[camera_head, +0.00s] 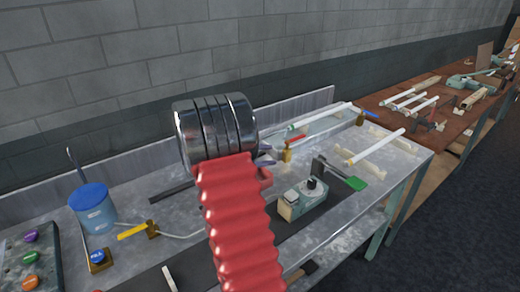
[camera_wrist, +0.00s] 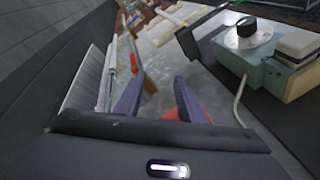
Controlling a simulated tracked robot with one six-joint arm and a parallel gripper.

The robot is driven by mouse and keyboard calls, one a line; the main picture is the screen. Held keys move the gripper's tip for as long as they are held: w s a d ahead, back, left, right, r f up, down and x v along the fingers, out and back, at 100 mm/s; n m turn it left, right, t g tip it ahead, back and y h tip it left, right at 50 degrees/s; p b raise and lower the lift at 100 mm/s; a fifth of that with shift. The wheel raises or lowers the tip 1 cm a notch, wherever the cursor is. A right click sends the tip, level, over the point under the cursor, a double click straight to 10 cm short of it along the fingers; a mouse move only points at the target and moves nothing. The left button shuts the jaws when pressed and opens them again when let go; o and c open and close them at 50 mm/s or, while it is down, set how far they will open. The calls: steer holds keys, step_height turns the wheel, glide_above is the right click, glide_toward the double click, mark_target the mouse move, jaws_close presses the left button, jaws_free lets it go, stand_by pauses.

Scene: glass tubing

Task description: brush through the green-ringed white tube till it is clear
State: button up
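A long white tube (camera_head: 325,115) lies along the back of the metal bench; its near end looks pale green, though a ring there is too small to be sure of. A second white tube (camera_head: 378,146) with a yellowish near end rests on pale supports to its right. My gripper (camera_wrist: 160,80) has two purple fingers, apart with nothing between them, above the bench. In the head view the fingers are mostly hidden behind my wrist. A red handle-like piece (camera_head: 297,138) sits by a brass stand (camera_head: 287,152) just beyond my gripper. I cannot make out brush bristles.
A teal device with a black knob (camera_head: 302,200) stands close right of my arm, its arm ending in a green piece (camera_head: 357,184). A blue-lidded container (camera_head: 93,209) and a yellow handle (camera_head: 132,232) are at left. A brown table (camera_head: 450,125) with several tubes lies beyond.

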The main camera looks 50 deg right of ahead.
steer(key=s+d+n+t+h, duration=0.4)
steer(key=d+n, duration=0.5)
steer(key=n, duration=0.3)
steer(key=shift+s+r+n+t+h, duration=0.3)
steer(key=shift+s+r+t+h, duration=0.15)
steer(key=shift+t, duration=0.35)
steer(key=shift+c, duration=0.6)
